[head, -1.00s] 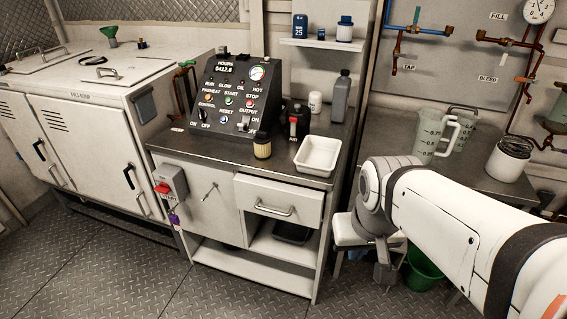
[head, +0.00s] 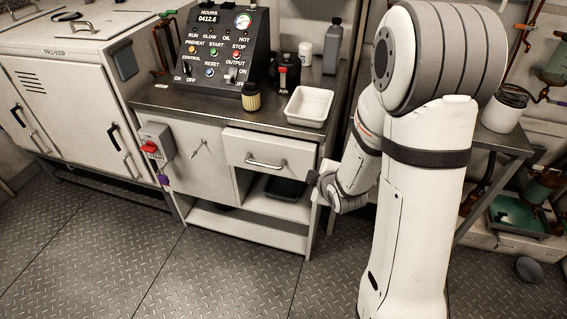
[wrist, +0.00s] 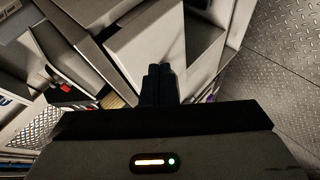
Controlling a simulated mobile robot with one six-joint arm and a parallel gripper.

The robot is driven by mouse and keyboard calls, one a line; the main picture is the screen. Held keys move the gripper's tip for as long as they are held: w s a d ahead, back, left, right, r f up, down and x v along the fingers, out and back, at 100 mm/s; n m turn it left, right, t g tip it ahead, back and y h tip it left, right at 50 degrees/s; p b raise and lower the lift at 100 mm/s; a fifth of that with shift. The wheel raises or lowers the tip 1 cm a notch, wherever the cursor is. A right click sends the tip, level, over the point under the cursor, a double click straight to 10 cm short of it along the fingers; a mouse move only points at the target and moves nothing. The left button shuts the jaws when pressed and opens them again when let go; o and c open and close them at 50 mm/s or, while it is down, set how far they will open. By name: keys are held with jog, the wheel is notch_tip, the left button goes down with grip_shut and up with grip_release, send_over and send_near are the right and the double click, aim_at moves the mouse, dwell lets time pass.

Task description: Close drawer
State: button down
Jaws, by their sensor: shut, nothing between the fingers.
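The drawer (head: 243,147) is a pale grey front with a metal bar handle (head: 266,162), under the right part of the metal counter. It stands a little out from the cabinet. My gripper (head: 313,179) is beside the drawer's lower right corner in the head view, small and partly hidden by my arm. In the wrist view my gripper (wrist: 161,72) has its dark fingers together and empty, in front of a pale panel (wrist: 148,45) that looks like the drawer front. I cannot tell whether the fingertips touch it.
On the counter (head: 180,104) stand a white tray (head: 309,107), a control panel (head: 222,50), a filter (head: 251,96) and bottles. Below the drawer is an open shelf. The floor (head: 210,275) in front is clear.

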aim_at(279, 164)
jog(key=a+f+n+t+y+b, duration=0.5)
jog(key=a+f+n+b, duration=0.1)
jog(key=f+n+b, duration=0.2)
jog(key=shift+w+a+f+t+b, duration=0.35)
jog(key=shift+f+b, duration=0.25)
jog(key=shift+b, duration=0.4)
jog(key=b, duration=0.4)
jog(key=shift+w+a+b, duration=0.1)
jog(key=shift+w+b, duration=0.15)
jog(key=shift+b, duration=0.05)
jog(key=w, duration=0.5)
jog(key=w+p, duration=0.1)
jog(key=w, duration=0.2)
jog(key=shift+a+r, duration=0.35)
jog(key=shift+a, duration=0.05)
jog(key=shift+w, duration=0.15)
